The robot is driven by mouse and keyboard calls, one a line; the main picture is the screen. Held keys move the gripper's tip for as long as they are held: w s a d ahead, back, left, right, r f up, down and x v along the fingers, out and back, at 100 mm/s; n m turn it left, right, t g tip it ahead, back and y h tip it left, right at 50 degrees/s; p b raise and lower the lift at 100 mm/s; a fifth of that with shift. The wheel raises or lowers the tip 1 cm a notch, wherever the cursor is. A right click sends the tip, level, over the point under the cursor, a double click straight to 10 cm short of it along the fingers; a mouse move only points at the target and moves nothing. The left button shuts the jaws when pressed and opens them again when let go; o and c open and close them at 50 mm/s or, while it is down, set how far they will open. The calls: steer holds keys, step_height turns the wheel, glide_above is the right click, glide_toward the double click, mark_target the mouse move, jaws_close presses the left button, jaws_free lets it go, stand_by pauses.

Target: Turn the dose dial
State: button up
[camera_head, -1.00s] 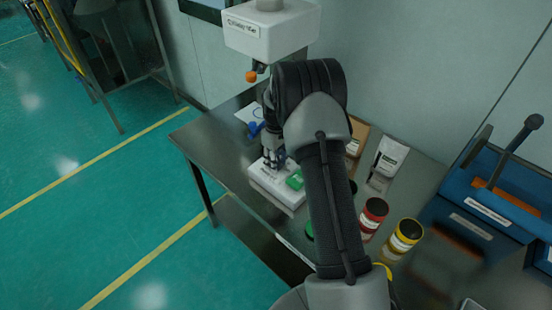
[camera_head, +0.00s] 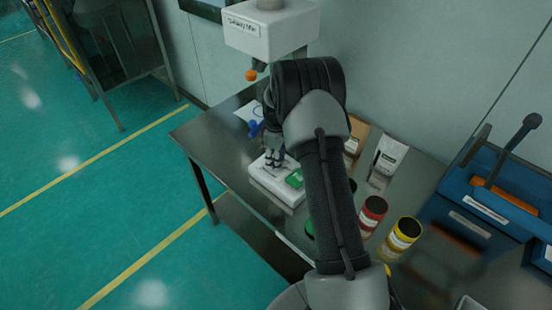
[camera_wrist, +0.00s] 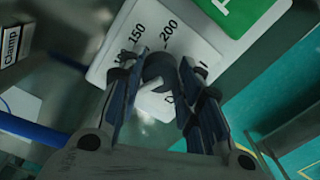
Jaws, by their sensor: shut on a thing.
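The dose dial (camera_wrist: 158,72) is a dark round knob with a light pointer, on a white panel (camera_wrist: 110,50) marked 150 and 200 in the wrist view. My gripper (camera_wrist: 160,85) is shut on the dial, one finger at each side of it. In the head view the white dosing box (camera_head: 268,188) with a green label (camera_head: 294,179) lies on the metal table, and my gripper (camera_head: 273,163) reaches down onto its top. The dial is hidden there behind the fingers. The lower scale marks are partly covered by the fingers.
On the table (camera_head: 225,150) stand a red jar (camera_head: 372,212), a yellow jar (camera_head: 402,238) and a white pouch (camera_head: 388,155). A white machine head (camera_head: 270,32) with an orange knob (camera_head: 251,75) hangs above the back. A blue unit (camera_head: 490,205) is at right.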

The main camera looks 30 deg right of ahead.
steer(key=o, duration=1.1)
step_height(320, 180, up, 12)
stand_by(0.5)
